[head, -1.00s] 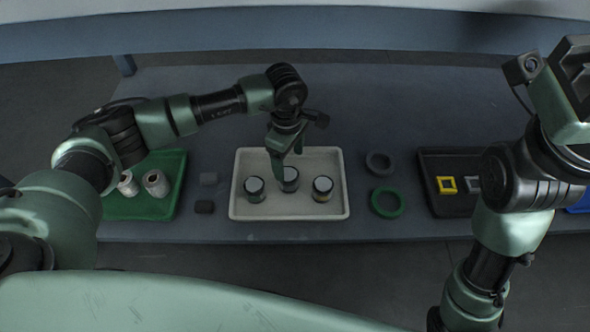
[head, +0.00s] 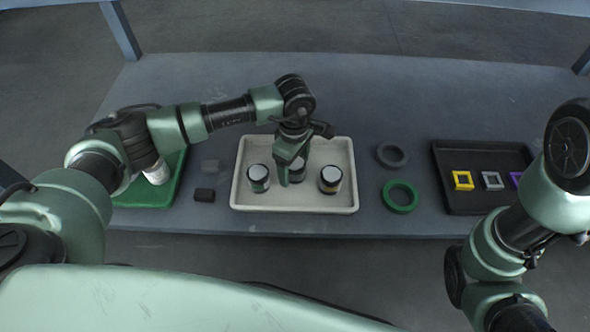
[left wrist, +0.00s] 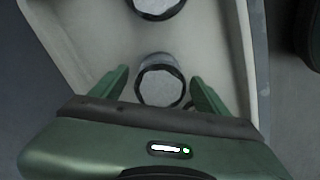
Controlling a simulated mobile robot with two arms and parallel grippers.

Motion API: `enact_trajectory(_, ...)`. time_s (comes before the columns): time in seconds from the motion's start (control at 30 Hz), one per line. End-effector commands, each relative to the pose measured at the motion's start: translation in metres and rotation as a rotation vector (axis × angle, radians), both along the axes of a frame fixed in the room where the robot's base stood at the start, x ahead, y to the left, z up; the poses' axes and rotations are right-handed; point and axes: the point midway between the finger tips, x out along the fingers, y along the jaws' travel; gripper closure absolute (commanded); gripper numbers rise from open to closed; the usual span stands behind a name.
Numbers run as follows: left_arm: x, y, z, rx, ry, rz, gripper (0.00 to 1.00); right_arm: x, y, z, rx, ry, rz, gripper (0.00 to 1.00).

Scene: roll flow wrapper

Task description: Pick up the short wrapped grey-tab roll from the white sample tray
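The white sample tray (head: 246,203) lies mid-table with three short dark-sided rolls with pale tops: a left roll (head: 258,173), a middle roll (head: 298,166) and a right roll (head: 330,175). I cannot tell which has the grey tab. My left gripper (head: 285,176) is low over the tray at the middle roll and partly hides it. In the left wrist view its open fingers (left wrist: 161,90) stand either side of one roll (left wrist: 160,82), with gaps beside it. Another roll (left wrist: 158,5) shows at the top edge. My right gripper is out of view.
A green tray (head: 150,193) with a white roll (head: 157,172) is at left, partly behind my arm. A black tray (head: 470,202) holds coloured square frames. The table behind is clear.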

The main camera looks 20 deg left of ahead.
Motion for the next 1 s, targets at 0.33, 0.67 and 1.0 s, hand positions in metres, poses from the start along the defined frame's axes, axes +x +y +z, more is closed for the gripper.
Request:
enact_trajectory(0.33, 0.0, 0.0, 0.001, 0.0, -0.001, 0.0, 0.97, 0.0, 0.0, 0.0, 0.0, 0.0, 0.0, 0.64)
enact_trajectory(0.67, 0.001, 0.0, 0.013, -0.001, -0.002, 0.0, 0.97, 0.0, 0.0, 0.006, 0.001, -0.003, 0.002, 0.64)
enact_trajectory(1.0, 0.001, 0.0, 0.101, 0.0, -0.004, 0.0, 0.97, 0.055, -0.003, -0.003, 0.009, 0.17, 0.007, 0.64)
